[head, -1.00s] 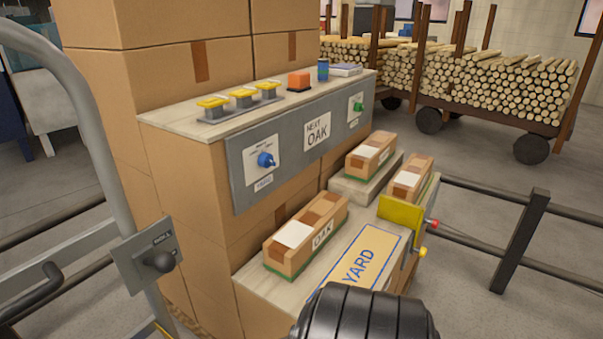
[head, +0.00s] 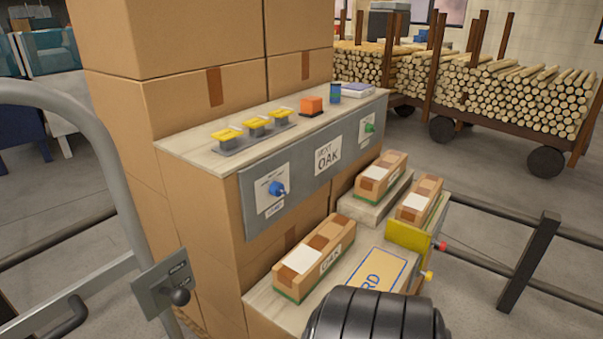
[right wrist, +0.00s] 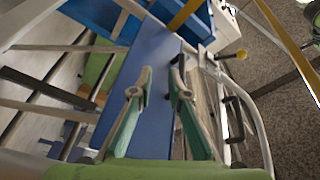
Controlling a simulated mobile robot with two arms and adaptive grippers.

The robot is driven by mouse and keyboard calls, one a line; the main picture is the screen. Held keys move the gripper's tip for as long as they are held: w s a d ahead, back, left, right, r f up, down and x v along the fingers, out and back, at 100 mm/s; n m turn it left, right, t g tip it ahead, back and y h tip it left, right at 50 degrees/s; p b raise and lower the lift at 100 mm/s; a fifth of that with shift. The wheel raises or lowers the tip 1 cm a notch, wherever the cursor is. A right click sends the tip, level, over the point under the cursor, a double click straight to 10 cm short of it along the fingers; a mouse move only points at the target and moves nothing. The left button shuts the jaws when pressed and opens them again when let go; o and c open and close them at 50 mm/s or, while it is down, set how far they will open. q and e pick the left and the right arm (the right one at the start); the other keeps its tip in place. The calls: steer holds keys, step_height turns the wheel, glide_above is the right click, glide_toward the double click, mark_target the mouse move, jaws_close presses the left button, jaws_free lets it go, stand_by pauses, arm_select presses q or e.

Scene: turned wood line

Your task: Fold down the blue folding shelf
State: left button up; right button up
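A long flat blue panel (right wrist: 152,45), which looks like the blue folding shelf, runs through the middle of the right wrist view. I cannot tell its angle to the floor. My right gripper (right wrist: 161,72) is in front of it, with its two green fingers spread apart and the blue surface showing between them. I see nothing held, and cannot tell whether the fingers touch the panel. The shelf is not recognisable in the head view. My left gripper is not in view.
A counter (head: 180,147) with yellow buttons stands before stacked cartons (head: 180,100). Small boxes (head: 315,257) sit on a lower ledge. A grey tubular frame (head: 95,120) is at left, dark railings (head: 530,262) at right.

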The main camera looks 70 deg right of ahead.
steer(key=s+d+f+g+h+p, duration=0.1)
steer(key=s+d+f+h+p, duration=0.1)
steer(key=d+f+h+p, duration=0.3)
steer(key=s+d+f+h+p, duration=0.1)
steer(key=f+h, duration=0.2)
steer(key=f, duration=0.4)
steer(key=s+d+f+g+h+p, duration=0.1)
steer(key=s+d+f+h+p, duration=0.1)
steer(key=f+h+p, duration=0.3)
steer(key=s+a+f+n+g+h+p, duration=0.1)
steer(key=s+f+g, duration=0.3)
steer(key=s, duration=0.7)
steer(key=s+a+f+n+g+p, duration=0.1)
steer(key=s+f+n+g+p, duration=0.1)
steer(key=s, duration=1)
step_height(320, 180, down, 3)
steer(key=shift+a+r+g+h+p, duration=0.2)
steer(key=shift+g+h+p, duration=0.2)
steer(key=shift+g+p, duration=0.45)
